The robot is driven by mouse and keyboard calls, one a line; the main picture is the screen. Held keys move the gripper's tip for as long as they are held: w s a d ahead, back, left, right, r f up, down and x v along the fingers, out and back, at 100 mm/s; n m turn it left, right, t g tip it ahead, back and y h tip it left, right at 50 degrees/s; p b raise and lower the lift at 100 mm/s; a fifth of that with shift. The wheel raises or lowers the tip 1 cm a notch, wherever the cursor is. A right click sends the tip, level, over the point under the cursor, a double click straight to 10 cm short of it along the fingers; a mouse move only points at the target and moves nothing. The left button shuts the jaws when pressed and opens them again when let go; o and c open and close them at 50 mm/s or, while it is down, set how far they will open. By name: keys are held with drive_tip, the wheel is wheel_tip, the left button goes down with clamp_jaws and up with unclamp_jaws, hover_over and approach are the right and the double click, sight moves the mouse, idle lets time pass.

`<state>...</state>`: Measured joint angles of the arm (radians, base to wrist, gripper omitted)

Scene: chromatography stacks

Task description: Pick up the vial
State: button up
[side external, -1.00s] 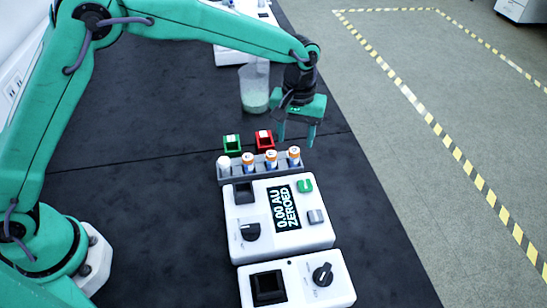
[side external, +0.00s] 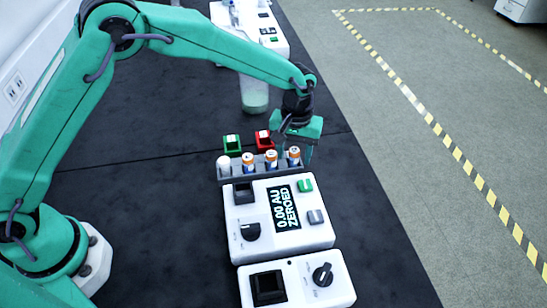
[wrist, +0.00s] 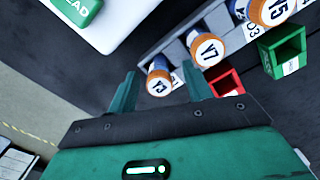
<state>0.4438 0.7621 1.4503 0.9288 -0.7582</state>
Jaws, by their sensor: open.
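Several small vials with white and orange caps stand in a row in a grey rack (side external: 262,175). My gripper (side external: 297,150) is low behind the rack's right end, close to the rightmost vial (side external: 293,158). In the wrist view, my two green fingers (wrist: 160,70) are apart, with an orange-rimmed vial (wrist: 158,82), its cap label seeming to read Y3, between their tips. Nothing is gripped. I cannot tell whether the fingers touch it. The vial marked V7 (wrist: 207,50) is just right of the right finger, and one marked Y5 (wrist: 272,10) is beyond it.
A red holder (side external: 263,139) and a green holder (side external: 232,143) stand behind the rack. A white instrument reading 0.00 AU ZEROED (side external: 287,207) is in front of it. A clear beaker (side external: 254,97) stands behind my gripper. Dark bench at left is clear.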

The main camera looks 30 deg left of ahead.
sight(295, 149)
drive_tip(key=shift+c, duration=0.2)
drive_tip(key=c, duration=1)
drive_tip(key=shift+r, duration=0.1)
drive_tip(key=shift+r, duration=0.45)
wheel_tip(295, 149, up, 3)
drive_tip(key=shift+r, duration=0.15)
drive_tip(key=s+d+r, duration=0.2)
drive_tip(key=s, duration=0.1)
drive_tip(key=s+d+r, duration=0.2)
drive_tip(key=s, duration=0.1)
drive_tip(key=s+d+r, duration=0.2)
drive_tip(key=s, duration=0.1)
drive_tip(key=shift+s+d+r, duration=0.25)
drive_tip(key=shift+s+r, duration=0.05)
drive_tip(key=shift+s, duration=0.05)
drive_tip(key=s+a, duration=0.2)
drive_tip(key=a, duration=0.1)
drive_tip(key=s+a, duration=0.2)
drive_tip(key=a, duration=0.1)
drive_tip(key=s+a+r, duration=0.1)
drive_tip(key=s+a, duration=0.1)
drive_tip(key=a, duration=0.1)
drive_tip(key=shift+s+a, duration=0.1)
drive_tip(key=shift+s, duration=0.2)
